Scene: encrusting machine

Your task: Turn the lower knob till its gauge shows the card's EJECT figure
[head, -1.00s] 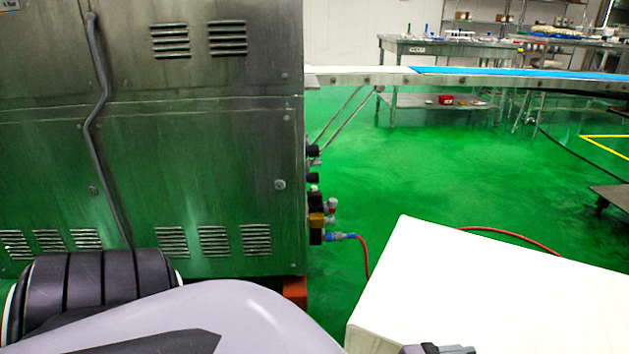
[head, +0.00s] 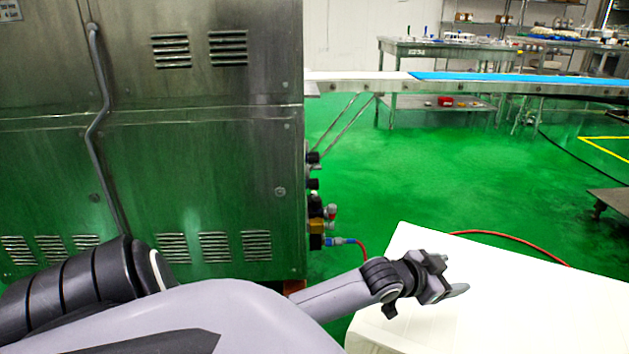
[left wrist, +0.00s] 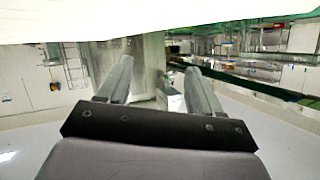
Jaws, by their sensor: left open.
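Two small black knob-like parts stick out of the machine's right side in the head view, an upper one (head: 313,158) and a lower one (head: 313,184). Below them are more fittings with a brass-coloured block (head: 316,227). I cannot make out a gauge face or reading, and I see no readable card. My left gripper (head: 453,275) is to the right of these parts, over the white surface, and apart from them. Its two fingers are spread and empty in the left wrist view (left wrist: 158,85). My right gripper is out of view.
The steel machine (head: 190,150) fills the left. A white box-like top (head: 540,310) takes up the lower right. A blue connector (head: 338,241) and red hose (head: 500,236) lie near the fittings. A conveyor (head: 470,78) runs behind; green floor between is open.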

